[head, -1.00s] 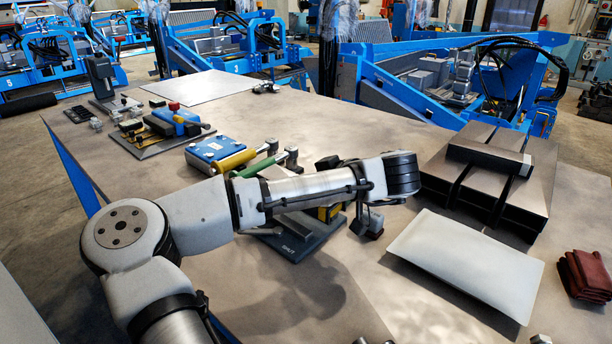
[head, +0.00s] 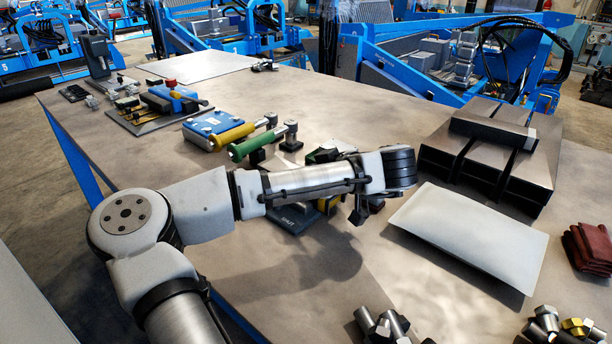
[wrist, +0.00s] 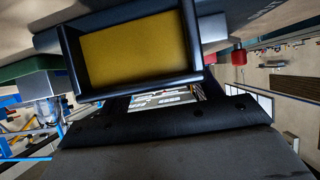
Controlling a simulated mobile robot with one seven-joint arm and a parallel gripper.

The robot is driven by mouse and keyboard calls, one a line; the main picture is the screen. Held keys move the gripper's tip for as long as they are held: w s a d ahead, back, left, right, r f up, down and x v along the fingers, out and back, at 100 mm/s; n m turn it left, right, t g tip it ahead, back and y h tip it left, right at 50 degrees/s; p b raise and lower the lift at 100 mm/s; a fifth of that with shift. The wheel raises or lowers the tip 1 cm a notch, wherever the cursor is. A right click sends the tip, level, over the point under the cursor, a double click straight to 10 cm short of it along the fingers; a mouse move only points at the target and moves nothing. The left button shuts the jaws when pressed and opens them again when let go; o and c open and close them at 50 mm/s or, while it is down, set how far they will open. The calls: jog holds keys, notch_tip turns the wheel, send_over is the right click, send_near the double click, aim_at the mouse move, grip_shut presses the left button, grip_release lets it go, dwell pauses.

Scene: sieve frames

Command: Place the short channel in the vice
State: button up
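My gripper (head: 360,208) points down near the middle of the bench, beside the vice. The vice's blue-grey lettered base (head: 293,220) shows partly below my forearm; the rest is mostly hidden by my arm. In the wrist view a yellow face (wrist: 135,48) in a black rectangular frame fills the upper middle, close to the camera. I cannot tell whether my fingers hold anything. A dark, short channel-like piece (head: 490,130) lies across a stack at the right; I cannot tell whether it is the task's channel.
The stack of dark hollow profiles (head: 445,160) stands at the right. A pale plate (head: 468,237), dark red cloths (head: 590,245) and several bolts (head: 385,325) lie nearer. Clamps with yellow (head: 235,133) and green handles (head: 248,146) lie left of the vice. The near bench middle is clear.

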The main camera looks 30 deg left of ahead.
jog(key=shift+o, duration=0.7)
jog(key=shift+r, duration=0.25)
jog(key=p+v, duration=0.3)
jog(key=v, duration=0.9)
jog(key=shift+f, duration=0.15)
